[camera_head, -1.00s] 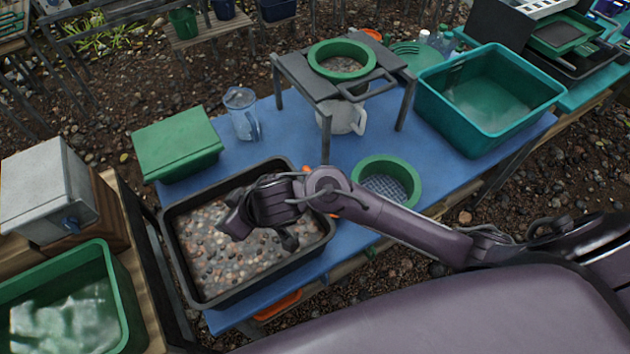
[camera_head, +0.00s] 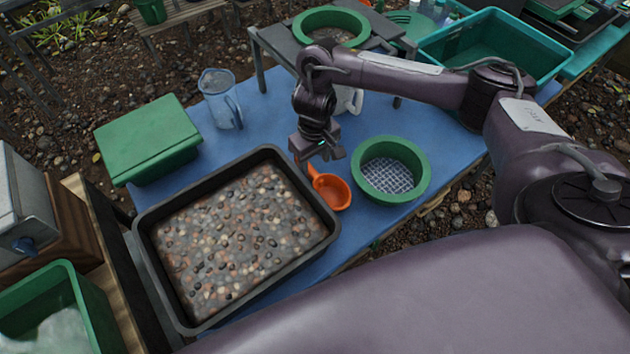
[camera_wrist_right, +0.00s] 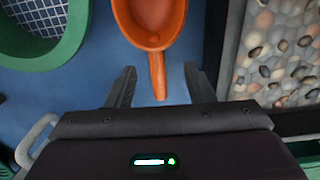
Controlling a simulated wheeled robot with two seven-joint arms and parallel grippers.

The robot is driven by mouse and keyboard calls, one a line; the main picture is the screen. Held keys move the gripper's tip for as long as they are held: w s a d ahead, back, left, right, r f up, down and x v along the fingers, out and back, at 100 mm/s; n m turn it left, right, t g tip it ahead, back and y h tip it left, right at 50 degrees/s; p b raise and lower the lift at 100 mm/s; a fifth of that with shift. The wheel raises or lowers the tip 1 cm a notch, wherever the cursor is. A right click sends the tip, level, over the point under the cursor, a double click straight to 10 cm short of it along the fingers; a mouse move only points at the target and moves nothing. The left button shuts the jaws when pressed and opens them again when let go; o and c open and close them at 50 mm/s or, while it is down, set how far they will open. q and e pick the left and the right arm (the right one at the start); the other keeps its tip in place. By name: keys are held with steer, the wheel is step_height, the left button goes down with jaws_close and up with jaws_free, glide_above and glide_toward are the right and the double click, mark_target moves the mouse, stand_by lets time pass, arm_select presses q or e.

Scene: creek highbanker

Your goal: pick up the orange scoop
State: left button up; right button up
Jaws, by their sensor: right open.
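The orange scoop (camera_head: 331,190) lies on the blue table, between the gravel tub and the green sieve. Its bowl is toward the front and its handle points back toward my right gripper (camera_head: 318,158). The right gripper hangs just above the handle end, fingers pointing down, open and empty. In the right wrist view the scoop (camera_wrist_right: 151,22) has its handle reaching down between the two open fingers (camera_wrist_right: 158,85), apart from both. My left gripper is not in view.
A black tub of gravel (camera_head: 150,262) stands left of the scoop, and a green sieve (camera_head: 423,172) right of it. A grey stand (camera_head: 270,40) with a green ring is behind. A clear jug (camera_head: 220,100) and a green box (camera_head: 148,140) are at the back left.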

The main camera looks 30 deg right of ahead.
mark_target(316, 175)
steer(key=f+b, duration=0.1)
steer(key=f, duration=0.1)
steer(key=f+b, duration=0.1)
steer(key=f, duration=0.2)
steer(key=f+b, duration=0.2)
steer(key=f, duration=0.1)
steer(key=shift+w+d+f, duration=0.15)
steer(key=shift+w+d, duration=0.1)
steer(key=shift+d, duration=0.05)
jaws_close()
